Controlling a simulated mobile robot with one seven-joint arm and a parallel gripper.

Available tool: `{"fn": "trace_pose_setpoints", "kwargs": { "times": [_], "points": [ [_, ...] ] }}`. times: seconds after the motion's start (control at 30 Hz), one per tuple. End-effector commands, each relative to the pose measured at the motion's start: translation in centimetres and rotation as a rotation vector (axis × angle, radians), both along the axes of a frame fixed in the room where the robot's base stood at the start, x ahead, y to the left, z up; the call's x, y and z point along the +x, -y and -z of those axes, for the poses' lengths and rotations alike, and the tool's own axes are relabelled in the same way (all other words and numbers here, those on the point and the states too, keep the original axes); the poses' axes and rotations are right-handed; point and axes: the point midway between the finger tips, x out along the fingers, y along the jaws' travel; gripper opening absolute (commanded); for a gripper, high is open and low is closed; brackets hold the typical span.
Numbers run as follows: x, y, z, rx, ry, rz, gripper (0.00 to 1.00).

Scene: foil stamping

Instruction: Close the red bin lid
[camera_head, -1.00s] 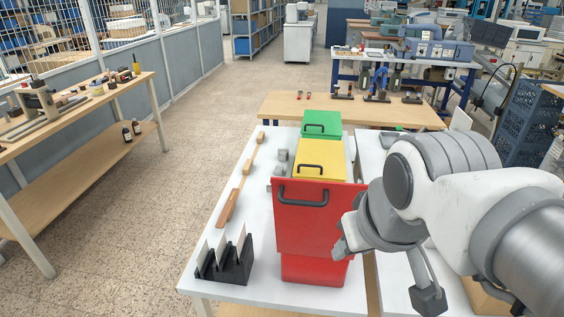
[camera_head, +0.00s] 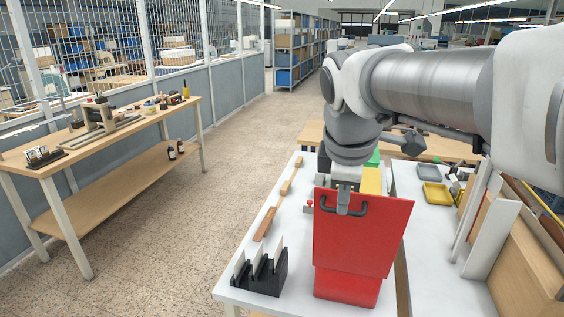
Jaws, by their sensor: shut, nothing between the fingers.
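The red bin (camera_head: 345,288) stands at the near end of the white table. Its red lid (camera_head: 362,241) is open, standing up nearly vertical with its outer face towards me and hiding the bin's opening. A dark handle (camera_head: 362,209) runs across the lid near its upper edge.
The yellow bin (camera_head: 371,181) and green bin (camera_head: 374,159) stand behind, partly hidden by my arm. A black holder with upright plates (camera_head: 259,274) is at the table's near left. Wooden bars (camera_head: 266,223) lie along the left side. Trays and leaning boards are on the right.

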Motion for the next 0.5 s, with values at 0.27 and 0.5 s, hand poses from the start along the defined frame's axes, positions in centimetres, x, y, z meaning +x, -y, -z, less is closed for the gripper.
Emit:
{"fn": "trace_pose_setpoints", "kwargs": {
  "times": [0.27, 0.5],
  "points": [
    [2.1, 0.7, 5.8, 0.001, -0.006, 0.003, 0.00],
    [4.8, 1.6, 7.0, 0.001, -0.002, 0.004, 0.00]
  ]
}}
